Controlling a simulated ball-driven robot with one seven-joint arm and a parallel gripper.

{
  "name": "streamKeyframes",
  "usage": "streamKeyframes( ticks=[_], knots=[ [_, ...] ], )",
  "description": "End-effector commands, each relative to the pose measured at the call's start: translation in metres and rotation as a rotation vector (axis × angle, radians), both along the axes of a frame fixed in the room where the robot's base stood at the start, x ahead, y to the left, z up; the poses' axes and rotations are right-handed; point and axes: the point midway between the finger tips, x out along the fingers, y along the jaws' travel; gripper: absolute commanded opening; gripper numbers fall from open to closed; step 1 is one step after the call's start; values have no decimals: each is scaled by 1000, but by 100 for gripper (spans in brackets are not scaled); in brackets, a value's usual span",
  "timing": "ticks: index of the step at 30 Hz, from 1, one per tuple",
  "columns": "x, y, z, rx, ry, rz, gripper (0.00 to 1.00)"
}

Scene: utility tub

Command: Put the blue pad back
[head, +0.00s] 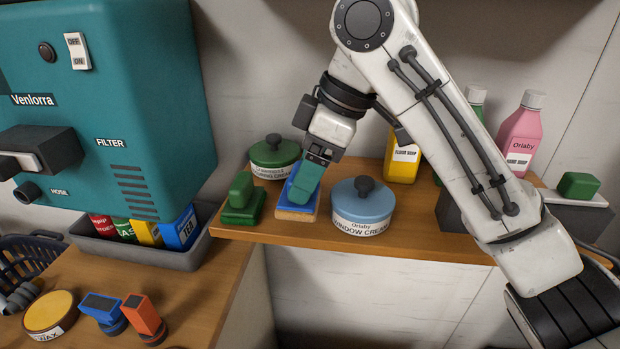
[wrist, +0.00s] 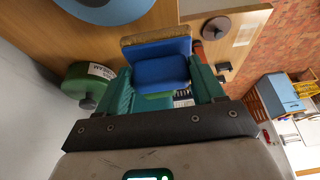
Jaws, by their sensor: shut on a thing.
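The blue pad (head: 292,207) has a blue top and a tan underside. It is at the shelf (head: 410,236), between the green pad (head: 241,203) and the blue window-cream jar (head: 362,208). I cannot tell whether its underside touches the wood. My gripper (head: 304,184) reaches down from above, its teal fingers shut on the blue pad's raised grip and hiding part of it. In the wrist view the blue pad (wrist: 160,70) sits between the two fingers (wrist: 162,92), its tan and blue edge facing away.
A green jar (head: 274,158) stands close behind. A yellow bottle (head: 402,160) and a pink bottle (head: 520,135) stand further right. A teal machine (head: 120,100) overhangs a grey tray (head: 202,236) at left. The lower counter holds an orange stamp-like tool (head: 144,316) and a yellow tin (head: 50,312).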

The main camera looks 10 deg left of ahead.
Motion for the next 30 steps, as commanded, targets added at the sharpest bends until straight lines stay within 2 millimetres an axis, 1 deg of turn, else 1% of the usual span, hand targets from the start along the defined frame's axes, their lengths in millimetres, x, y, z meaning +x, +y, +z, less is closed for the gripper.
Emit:
streamKeyframes(
  ticks=[1,3,6,8,16,26,27,30],
  knots=[
    [7,0,2,-2,1,-3,34],
    [13,0,1,-1,-1,-1,34],
    [17,-1,0,-1,-1,1,34],
    [17,-1,-3,-1,0,1,34],
    [16,-1,-34,-2,0,-1,34],
    [16,-1,-37,-1,-1,-1,34],
    [16,-1,-38,-1,-1,-1,68],
    [16,-1,-38,-1,-1,0,78]
  ],
)
